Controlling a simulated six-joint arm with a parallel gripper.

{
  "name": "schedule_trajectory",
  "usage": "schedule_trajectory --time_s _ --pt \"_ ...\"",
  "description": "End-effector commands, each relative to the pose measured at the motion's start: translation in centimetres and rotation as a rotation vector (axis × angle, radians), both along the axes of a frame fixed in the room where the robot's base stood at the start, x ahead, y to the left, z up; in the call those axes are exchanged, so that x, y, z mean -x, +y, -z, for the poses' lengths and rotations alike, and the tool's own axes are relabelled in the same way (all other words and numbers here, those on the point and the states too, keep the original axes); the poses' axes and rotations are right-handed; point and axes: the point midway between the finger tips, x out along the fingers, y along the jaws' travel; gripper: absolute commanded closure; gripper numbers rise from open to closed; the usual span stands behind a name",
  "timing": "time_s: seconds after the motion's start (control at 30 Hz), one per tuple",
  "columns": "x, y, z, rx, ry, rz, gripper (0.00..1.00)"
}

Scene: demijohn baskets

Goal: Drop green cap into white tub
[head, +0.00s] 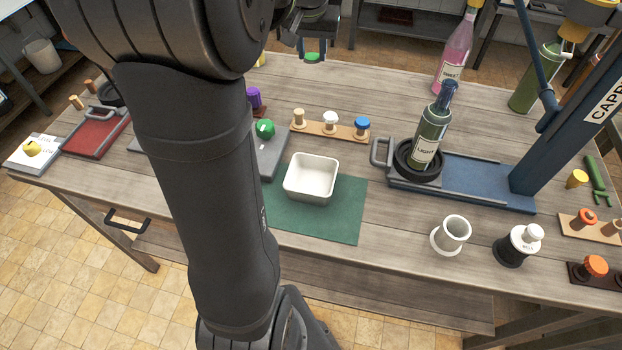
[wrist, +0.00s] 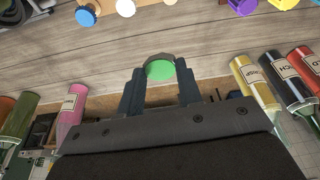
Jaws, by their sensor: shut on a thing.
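My gripper (head: 312,50) is at the back of the table, high in the head view and partly hidden by my arm. It is shut on a round green cap (head: 312,58). In the wrist view the green cap (wrist: 160,70) shows as a flat disc between the two fingertips. The white tub (head: 310,180) is a square, open container on a green mat (head: 345,222) near the front middle of the table. It looks empty. The gripper is well behind the tub, not over it.
A second green piece (head: 265,128) sits on a grey tray (head: 272,160) left of the tub. A wooden strip (head: 345,131) with tan, white and blue stoppers lies behind the tub. The blue capping stand (head: 470,183) holds a green bottle (head: 431,135) at right.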

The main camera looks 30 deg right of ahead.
Motion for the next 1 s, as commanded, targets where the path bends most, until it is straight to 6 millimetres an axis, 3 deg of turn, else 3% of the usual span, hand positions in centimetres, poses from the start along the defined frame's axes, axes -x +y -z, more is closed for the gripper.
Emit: schedule_trajectory --time_s 0.43,0.57,0.67,1.0 --pt "-0.1 0.1 0.0 0.0 0.0 -0.003 0.89" --pt "0.7 0.4 0.3 0.0 0.0 -0.003 0.89" --pt "2.4 1.0 1.0 -0.002 0.001 -0.003 0.89" --pt "12.3 5.7 5.8 -0.003 0.0 -0.004 0.89"
